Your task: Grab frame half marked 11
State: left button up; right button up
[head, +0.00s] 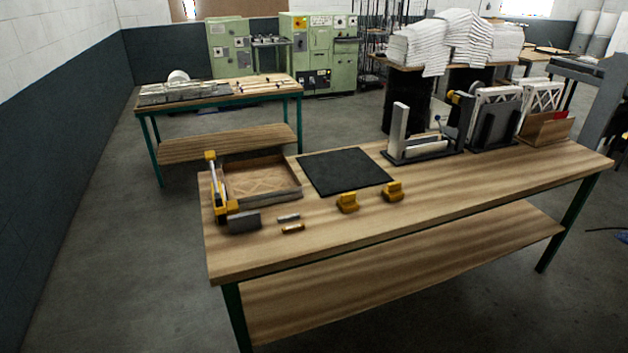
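White lattice-like frame pieces (494,100) stand upright in a dark rack (494,128) at the back right of the wooden workbench (450,210). Another white lattice piece (536,95) stands further right, behind a brown box or holder (546,131). A dark stand (425,150) to their left holds a pale upright piece (399,122) and a pale lying piece (426,146). No number 11 is readable on any piece, so I cannot tell which is the marked half. Neither of my grippers is in view.
A shallow wooden tray (298,194), a yellow-and-grey tool (214,187) and a grey block (244,222) are at the bench's left end. The bench's front right is clear.

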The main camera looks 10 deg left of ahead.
aim_at(254, 164)
jog(key=i+j+z, duration=0.2)
jog(key=j+z, duration=0.2)
jog(key=i+j+z, duration=0.15)
jog(key=j+z, duration=1.2)
jog(key=j, duration=0.45)
jog(key=k+j+z, duration=0.1)
jog(key=j, duration=0.4)
jog(key=j+z, duration=0.1)
jog(key=j, duration=0.45)
jog(key=k+j, duration=0.15)
jog(key=j, duration=0.35)
jog(key=k+j+z, duration=0.15)
jog(key=j, duration=0.4)
jog(key=i, duration=0.05)
